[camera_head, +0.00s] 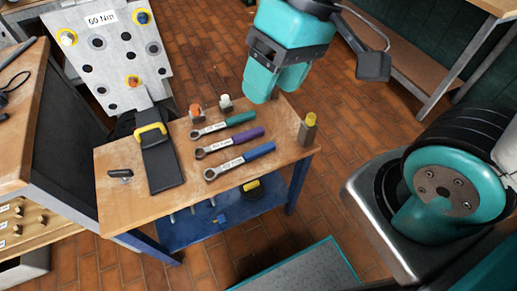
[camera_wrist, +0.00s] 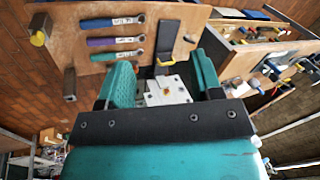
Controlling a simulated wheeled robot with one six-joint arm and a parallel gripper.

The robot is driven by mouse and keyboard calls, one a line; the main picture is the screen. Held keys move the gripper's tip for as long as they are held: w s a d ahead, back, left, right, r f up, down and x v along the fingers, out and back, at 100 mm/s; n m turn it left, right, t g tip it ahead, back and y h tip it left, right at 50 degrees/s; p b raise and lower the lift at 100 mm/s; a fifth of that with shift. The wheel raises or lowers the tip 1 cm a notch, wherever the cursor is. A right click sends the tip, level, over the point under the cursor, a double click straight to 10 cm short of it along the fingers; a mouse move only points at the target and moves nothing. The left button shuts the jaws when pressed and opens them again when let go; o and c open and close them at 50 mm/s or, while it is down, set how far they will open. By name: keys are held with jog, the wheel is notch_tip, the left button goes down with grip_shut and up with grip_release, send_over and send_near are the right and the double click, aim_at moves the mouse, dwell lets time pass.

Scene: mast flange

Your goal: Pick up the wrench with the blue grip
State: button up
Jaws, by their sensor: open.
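The wrench with the blue grip (camera_head: 240,161) lies on the small wooden-topped table, nearest its front edge of three wrenches in the head view. It also shows at the top of the wrist view (camera_wrist: 100,23). Beside it lie the purple-grip wrench (camera_head: 235,141) and the green-grip wrench (camera_head: 225,124). All three have a pale labelled shaft and a ring head toward the left in the head view. My gripper (camera_head: 277,84) is above the table's back right part, apart from the wrenches. In the wrist view its two teal fingers (camera_wrist: 163,80) stand apart with nothing between them.
The table (camera_head: 125,210) also holds a black holder with a yellow handle (camera_head: 162,170), a black knob-like part (camera_head: 120,174) and small blocks, one yellow-topped (camera_head: 310,120). A perforated metal plate (camera_head: 108,60) stands behind. A workbench (camera_head: 30,90) is at left.

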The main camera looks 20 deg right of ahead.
jog(key=w+d+f+m+b, duration=0.4)
jog(key=w+f+m+b, duration=0.5)
jog(key=f+m, duration=0.4)
jog(key=m+b, duration=0.4)
jog(key=m, duration=0.4)
send_near(252, 153)
jog(key=b+x, duration=0.2)
jog(key=x, duration=0.1)
jog(key=shift+f+b, duration=0.3)
jog(key=shift+f, duration=0.1)
jog(key=shift+a+b+x, duration=0.2)
jog(key=shift+b+x, duration=0.5)
jog(key=shift+x, duration=2.1)
jog(key=shift+c, duration=0.4)
grip_shut()
